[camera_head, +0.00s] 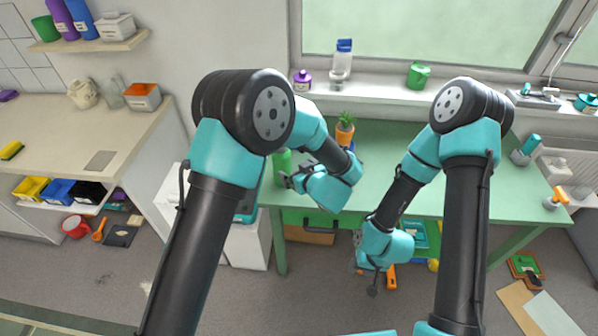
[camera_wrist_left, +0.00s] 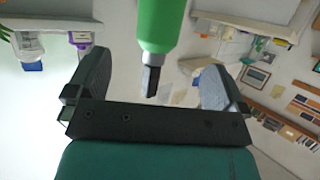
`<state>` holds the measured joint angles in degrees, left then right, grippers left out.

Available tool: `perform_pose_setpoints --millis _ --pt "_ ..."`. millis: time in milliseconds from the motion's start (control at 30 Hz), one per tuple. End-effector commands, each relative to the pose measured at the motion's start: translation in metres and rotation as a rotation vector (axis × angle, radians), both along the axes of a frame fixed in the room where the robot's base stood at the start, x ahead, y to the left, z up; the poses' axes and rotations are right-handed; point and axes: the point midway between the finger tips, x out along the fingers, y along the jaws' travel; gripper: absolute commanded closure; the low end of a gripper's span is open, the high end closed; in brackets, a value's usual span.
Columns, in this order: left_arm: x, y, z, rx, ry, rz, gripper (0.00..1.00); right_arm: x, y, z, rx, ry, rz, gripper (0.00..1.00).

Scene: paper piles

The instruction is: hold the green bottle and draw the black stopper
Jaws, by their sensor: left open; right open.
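The green bottle (camera_head: 282,163) stands at the left end of the green table, partly hidden by my left arm in the head view. In the left wrist view the green bottle (camera_wrist_left: 158,25) comes in from the top edge. Its black stopper (camera_wrist_left: 152,78) points toward the palm, in the gap between the fingers. My left gripper (camera_wrist_left: 155,62) is open, with a finger on each side of the stopper and none seen touching it. In the head view my left gripper (camera_head: 288,180) is beside the bottle. My right gripper (camera_head: 370,278) is open and hangs low in front of the table, away from the bottle.
The green table (camera_head: 400,155) has a small potted plant (camera_head: 345,128) behind my left arm. A drawer under the table holds green and orange things. A windowsill with a purple jar (camera_head: 302,80) and a green cup (camera_head: 418,76) runs behind. The table's middle is largely clear.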

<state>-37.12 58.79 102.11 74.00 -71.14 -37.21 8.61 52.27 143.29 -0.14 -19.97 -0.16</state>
Motion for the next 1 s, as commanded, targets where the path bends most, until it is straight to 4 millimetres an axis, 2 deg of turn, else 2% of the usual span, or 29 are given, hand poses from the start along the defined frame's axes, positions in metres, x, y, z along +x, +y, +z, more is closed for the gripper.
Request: perform_pose_setpoints --millis 700,1000 --pt "0.082 0.041 -0.039 -0.001 0.001 0.002 0.01 0.000 0.000 0.000 0.000 0.000 0.000 0.57" --pt "0.094 0.046 -0.043 -0.001 0.001 -0.001 0.01 0.000 0.000 0.000 0.000 0.000 0.000 0.57"
